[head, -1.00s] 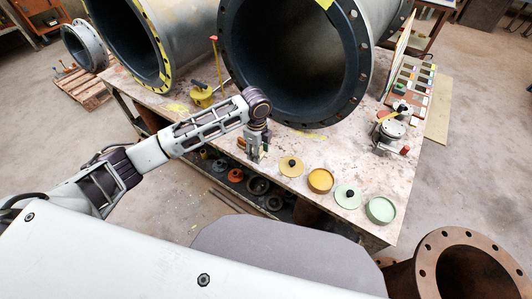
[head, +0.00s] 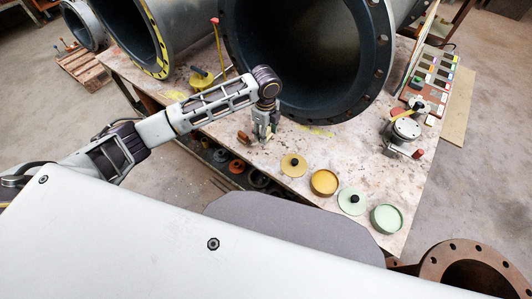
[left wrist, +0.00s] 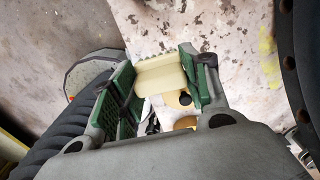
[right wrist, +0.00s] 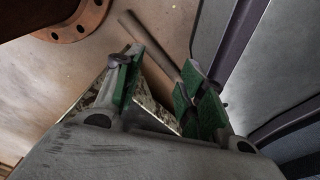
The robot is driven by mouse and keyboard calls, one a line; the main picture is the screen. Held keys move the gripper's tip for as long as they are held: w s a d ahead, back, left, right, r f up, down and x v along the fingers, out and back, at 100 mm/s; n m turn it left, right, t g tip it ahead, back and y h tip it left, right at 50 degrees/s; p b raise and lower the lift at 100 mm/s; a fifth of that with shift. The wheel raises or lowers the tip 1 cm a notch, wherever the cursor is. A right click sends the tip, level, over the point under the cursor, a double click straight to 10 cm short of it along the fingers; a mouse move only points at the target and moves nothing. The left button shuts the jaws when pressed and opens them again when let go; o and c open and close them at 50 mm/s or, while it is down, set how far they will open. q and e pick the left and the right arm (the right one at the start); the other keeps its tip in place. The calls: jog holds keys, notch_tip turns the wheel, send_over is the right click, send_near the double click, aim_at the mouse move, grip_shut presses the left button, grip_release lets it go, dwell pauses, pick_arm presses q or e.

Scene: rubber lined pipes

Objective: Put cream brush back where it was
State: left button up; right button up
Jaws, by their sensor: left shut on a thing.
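My left gripper (head: 265,134) is near the front edge of the table, left of the yellow lid. In the left wrist view, its green-padded fingers (left wrist: 165,82) are shut on the cream brush (left wrist: 160,74), a pale block with a toothed far edge. The brush is mostly hidden by the gripper in the head view. A small brown item (head: 243,137) is just left of the gripper. My right gripper (right wrist: 160,85) shows only in its wrist view, its fingers apart with nothing seen held between them.
A yellow lid (head: 293,165), yellow tin (head: 324,182), green lid (head: 351,201) and green tin (head: 387,218) line the table's front. Large flanged pipes (head: 230,60) stand behind the gripper. A metal device (head: 405,130) and a colored sample board (head: 433,72) are at the right.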

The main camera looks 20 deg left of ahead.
pick_arm(q)
jog(key=shift+f, duration=0.1)
notch_tip(320, 180, down, 5)
jog(key=shift+r+b, duration=0.1)
jog(key=shift+b, duration=0.25)
jog(key=shift+f, duration=0.65)
pick_arm(e)
jog(key=shift+w+a, duration=0.25)
jog(key=shift+w, duration=0.2)
jog(key=shift+w+a, duration=0.2)
jog(key=shift+w, duration=0.25)
jog(key=shift+s, duration=0.15)
pick_arm(q)
jog(key=shift+f, duration=1.4)
jog(key=shift+f+b, duration=0.3)
jog(key=shift+f, duration=0.2)
pick_arm(e)
jog(key=shift+w+a+r, duration=0.1)
jog(key=shift+w+a, duration=0.15)
jog(key=shift+w, duration=0.1)
